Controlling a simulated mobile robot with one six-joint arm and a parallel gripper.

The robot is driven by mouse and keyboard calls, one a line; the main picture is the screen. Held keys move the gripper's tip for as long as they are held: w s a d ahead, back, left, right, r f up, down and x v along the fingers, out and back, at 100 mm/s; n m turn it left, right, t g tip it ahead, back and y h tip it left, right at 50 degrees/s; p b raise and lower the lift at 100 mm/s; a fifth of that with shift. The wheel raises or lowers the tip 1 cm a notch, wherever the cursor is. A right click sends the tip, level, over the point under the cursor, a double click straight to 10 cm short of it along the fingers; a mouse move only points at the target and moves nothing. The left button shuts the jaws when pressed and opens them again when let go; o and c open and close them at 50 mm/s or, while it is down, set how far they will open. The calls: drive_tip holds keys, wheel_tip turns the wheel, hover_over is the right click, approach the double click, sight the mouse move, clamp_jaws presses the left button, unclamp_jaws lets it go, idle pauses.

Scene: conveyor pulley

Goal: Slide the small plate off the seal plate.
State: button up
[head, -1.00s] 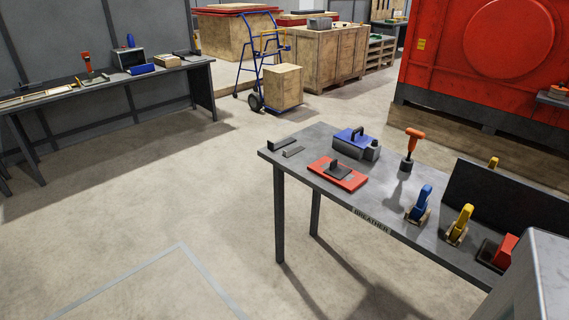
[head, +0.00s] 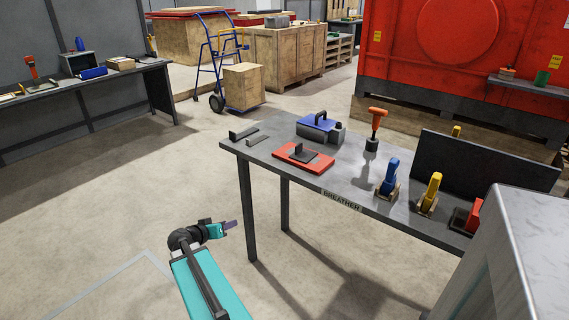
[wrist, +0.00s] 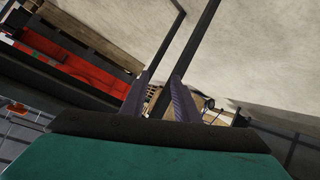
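The seal plate looks to be the red flat plate (head: 284,154) near the left end of the workbench. A small dark grey plate (head: 312,161) with an upright block-like grip lies on top of it. My gripper (head: 231,225) is in the air left of the bench, lower than the plates in the picture and clear of them. In the wrist view its two fingers (wrist: 157,97) stand apart with nothing between them. Neither plate can be made out in the wrist view.
The workbench (head: 352,183) also holds a blue box with a handle (head: 318,127), an orange-handled tool (head: 376,125), and blue (head: 389,176) and yellow (head: 430,192) handled clamps. Dark bars (head: 243,134) lie at its left end.

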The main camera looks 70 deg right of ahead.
sight(304, 149)
drive_tip(key=s+d+r+m+h+b, duration=0.1)
drive_tip(key=s+d+r+m, duration=0.1)
drive_tip(key=d+r, duration=0.3)
drive_tip(key=s+d+r+m+g+h+b, duration=0.1)
drive_tip(key=s+d+r+m+h, duration=0.1)
drive_tip(key=s+d+r, duration=0.3)
drive_tip(key=s+d+r+m+g+h+b, duration=0.1)
drive_tip(key=s+d+r+h, duration=0.1)
drive_tip(key=d+r, duration=0.4)
drive_tip(key=shift+s+d+r+m, duration=0.15)
drive_tip(key=shift+s+r, duration=0.1)
drive_tip(key=shift+r, duration=0.45)
drive_tip(key=shift+s+r+m, duration=0.1)
drive_tip(key=shift+s+r, duration=0.1)
drive_tip(key=shift+r, duration=0.45)
drive_tip(key=shift+s+d+r+m, duration=0.15)
drive_tip(key=shift+s+r, duration=0.1)
drive_tip(key=shift+r, duration=0.45)
drive_tip(key=shift+m+g+h, duration=0.3)
drive_tip(key=shift+m+g, duration=0.2)
drive_tip(key=shift+g, duration=0.1)
drive_tip(key=s+r, duration=0.1)
drive_tip(key=s+d, duration=0.1)
drive_tip(key=s, duration=0.1)
drive_tip(key=s+d+r, duration=0.1)
drive_tip(key=shift+s+d+r, duration=0.1)
drive_tip(key=shift+s+r, duration=0.25)
drive_tip(key=shift+s, duration=0.05)
drive_tip(key=shift+d, duration=0.15)
